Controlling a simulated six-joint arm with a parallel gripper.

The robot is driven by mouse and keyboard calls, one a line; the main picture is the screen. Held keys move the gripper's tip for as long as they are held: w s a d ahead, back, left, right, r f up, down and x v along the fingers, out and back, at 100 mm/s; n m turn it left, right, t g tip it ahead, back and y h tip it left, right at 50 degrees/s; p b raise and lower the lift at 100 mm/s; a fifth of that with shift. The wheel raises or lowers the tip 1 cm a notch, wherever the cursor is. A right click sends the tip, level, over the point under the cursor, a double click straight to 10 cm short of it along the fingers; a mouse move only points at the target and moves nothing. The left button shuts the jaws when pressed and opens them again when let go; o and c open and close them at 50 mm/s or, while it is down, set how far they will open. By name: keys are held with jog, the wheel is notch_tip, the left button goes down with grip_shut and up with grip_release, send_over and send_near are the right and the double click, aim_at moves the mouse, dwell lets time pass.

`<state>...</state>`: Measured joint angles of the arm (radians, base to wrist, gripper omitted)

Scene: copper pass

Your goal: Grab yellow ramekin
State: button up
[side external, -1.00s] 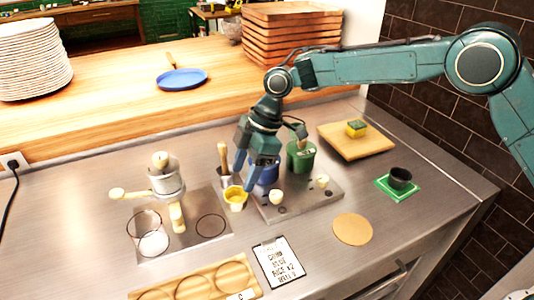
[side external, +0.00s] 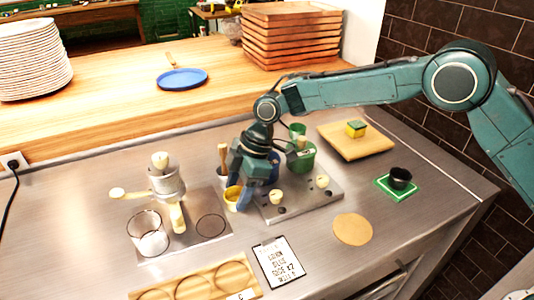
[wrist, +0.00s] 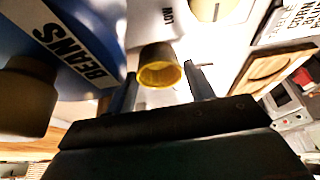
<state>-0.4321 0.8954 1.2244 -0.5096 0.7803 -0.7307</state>
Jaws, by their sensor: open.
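The yellow ramekin (side external: 232,195) stands on the steel counter, just left of the metal plate with the canisters. In the wrist view the yellow ramekin (wrist: 159,68) shows between and beyond the two fingertips, its open mouth facing the camera. My gripper (side external: 238,200) is at the ramekin in the side view and partly covers it. In the wrist view my gripper (wrist: 160,78) is open, with one finger on each side of the ramekin. I cannot tell whether either finger touches it.
A blue canister labelled BEANS (wrist: 60,40) is close to the left finger. A green canister (side external: 302,158) stands behind my gripper. A steel cup with a wooden-handled tool (side external: 222,158) is close behind the ramekin. A written card (side external: 278,262) lies in front.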

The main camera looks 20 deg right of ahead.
dwell(0.3)
jog(key=c, duration=0.6)
jog(key=shift+r, duration=0.1)
jog(key=shift+c, duration=0.2)
notch_tip(320, 180, up, 10)
dwell(0.6)
